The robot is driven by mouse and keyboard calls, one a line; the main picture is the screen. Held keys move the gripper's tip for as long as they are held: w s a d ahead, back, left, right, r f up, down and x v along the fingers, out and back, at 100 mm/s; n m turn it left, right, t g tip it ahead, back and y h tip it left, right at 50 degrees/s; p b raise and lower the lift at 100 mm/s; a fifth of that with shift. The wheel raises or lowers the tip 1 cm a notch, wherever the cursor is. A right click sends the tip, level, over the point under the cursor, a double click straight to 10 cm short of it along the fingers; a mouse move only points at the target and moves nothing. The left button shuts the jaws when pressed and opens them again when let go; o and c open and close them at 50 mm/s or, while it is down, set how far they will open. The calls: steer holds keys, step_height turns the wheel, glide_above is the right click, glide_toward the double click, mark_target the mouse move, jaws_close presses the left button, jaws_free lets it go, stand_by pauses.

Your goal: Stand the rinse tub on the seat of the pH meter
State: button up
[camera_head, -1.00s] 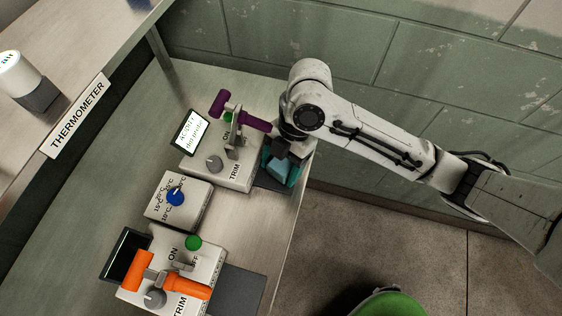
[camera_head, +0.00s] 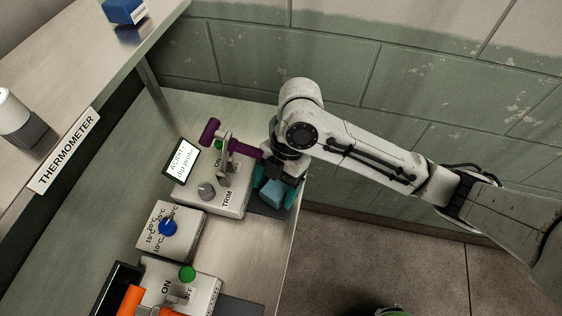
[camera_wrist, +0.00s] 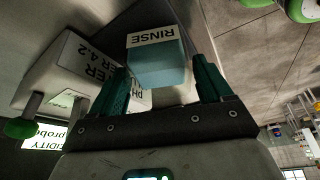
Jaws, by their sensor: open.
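The rinse tub (camera_head: 271,192) is a small light-blue block; its white RINSE label shows in the wrist view (camera_wrist: 157,61). It is upright at the dark grey seat plate (camera_head: 268,208) on the right side of the pH meter (camera_head: 229,190). The plate also shows behind the tub in the wrist view; whether the tub's base rests flat on it is hidden. The meter has a lit acidity screen and a purple-handled lever. My gripper (camera_wrist: 160,66) is open, its green fingers on either side of the tub. Contact with the tub is unclear.
A temperature box with a blue knob (camera_head: 168,227) and a second, orange-handled device (camera_head: 183,290) stand along the bench. A THERMOMETER sign (camera_head: 64,151) marks the shelf at left, which holds a blue block (camera_head: 124,11). The bench edge is close right of the tub.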

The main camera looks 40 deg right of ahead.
steer(key=s+v, duration=0.1)
steer(key=v, duration=0.9)
steer(key=shift+w+r+b, duration=0.25)
steer(key=shift+w+b, duration=0.05)
steer(key=shift+w, duration=0.2)
